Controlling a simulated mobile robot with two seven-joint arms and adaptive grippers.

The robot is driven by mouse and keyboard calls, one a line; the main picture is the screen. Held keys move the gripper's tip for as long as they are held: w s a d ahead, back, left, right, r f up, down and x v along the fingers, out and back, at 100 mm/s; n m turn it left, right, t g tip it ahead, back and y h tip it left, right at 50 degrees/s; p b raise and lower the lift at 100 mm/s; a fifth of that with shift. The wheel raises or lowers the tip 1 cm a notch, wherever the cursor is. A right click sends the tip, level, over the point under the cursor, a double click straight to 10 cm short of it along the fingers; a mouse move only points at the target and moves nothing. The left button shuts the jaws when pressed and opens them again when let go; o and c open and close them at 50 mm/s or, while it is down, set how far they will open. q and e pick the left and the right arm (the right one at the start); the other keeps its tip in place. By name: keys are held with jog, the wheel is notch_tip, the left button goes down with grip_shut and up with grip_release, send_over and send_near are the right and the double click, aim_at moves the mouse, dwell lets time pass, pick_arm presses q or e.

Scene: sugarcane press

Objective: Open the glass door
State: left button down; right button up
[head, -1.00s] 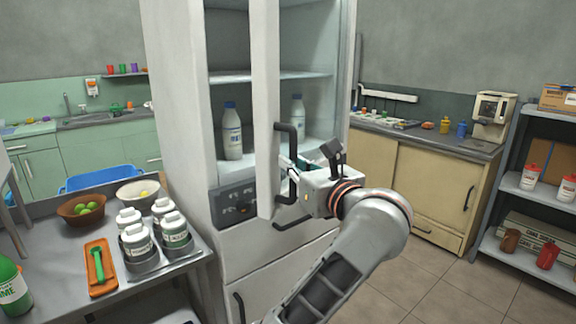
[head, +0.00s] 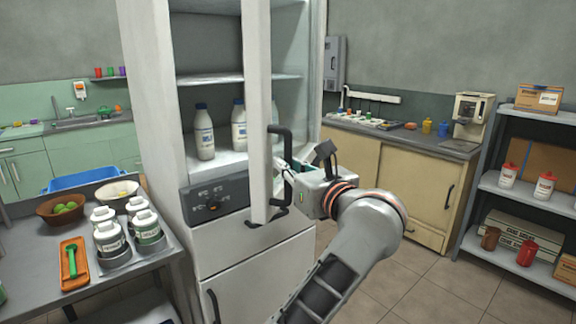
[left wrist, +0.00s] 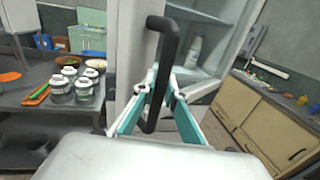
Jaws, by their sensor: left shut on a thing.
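The glass door (head: 257,100) of the tall white fridge cabinet stands ajar, its pale frame edge towards me. Its black handle (head: 286,150) is on the near edge. My left gripper (head: 283,170) is shut on the handle, its arm reaching up from the bottom of the head view. In the left wrist view, the teal-sided fingers (left wrist: 163,90) close around the upright black handle (left wrist: 164,50), with the glass (left wrist: 205,40) to the right. In the head view, the fingertips are partly hidden by the gripper body. My right gripper is not in view.
White bottles (head: 204,135) stand on a fridge shelf. A table (head: 30,255) at left holds bowls, an orange tray (head: 73,262) and several white jars (head: 109,238). Beige cabinets (head: 410,185) and a grey shelf rack (head: 500,225) stand at right. Open floor lies between fridge and rack.

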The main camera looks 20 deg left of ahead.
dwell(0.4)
pick_arm(q)
jog(key=c, duration=2.1)
grip_release()
